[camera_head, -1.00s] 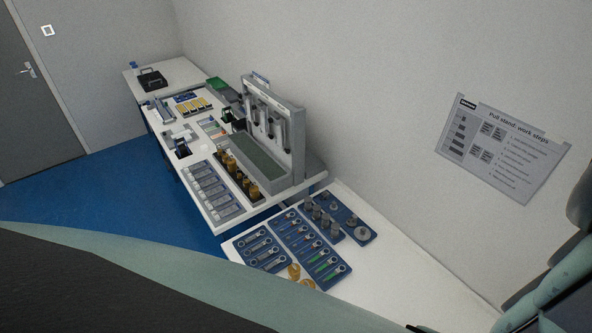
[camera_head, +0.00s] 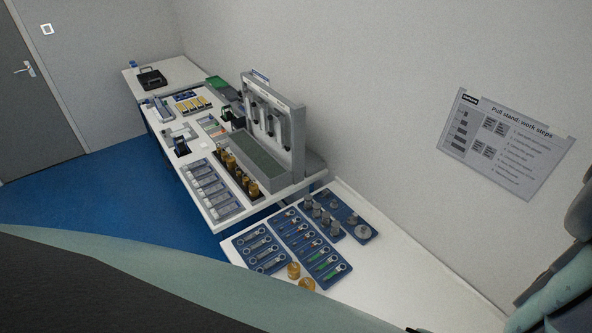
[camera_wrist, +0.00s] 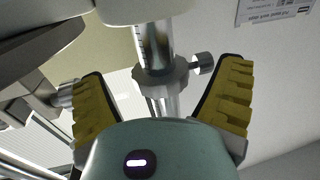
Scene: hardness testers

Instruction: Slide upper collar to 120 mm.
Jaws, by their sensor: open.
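In the wrist view, a grey collar (camera_wrist: 160,76) sits around a shiny metal column (camera_wrist: 152,38) that bears scale marks. A thumb screw (camera_wrist: 202,63) sticks out of the collar's right side. My gripper (camera_wrist: 164,88) is open, with one yellow ridged finger on each side of the column and collar. A visible gap separates each finger from the collar. I cannot read the scale or tell whether this is the upper collar. The collar and gripper do not show in the head view.
A grey knob (camera_wrist: 66,94) stands close to the left finger. In the head view, a bench with a grey rack (camera_head: 273,115) and blue trays of wrenches (camera_head: 262,250) and weights (camera_head: 335,215) lines the wall. A "Pull stand: work steps" poster (camera_head: 508,145) hangs right. Blue floor is clear left.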

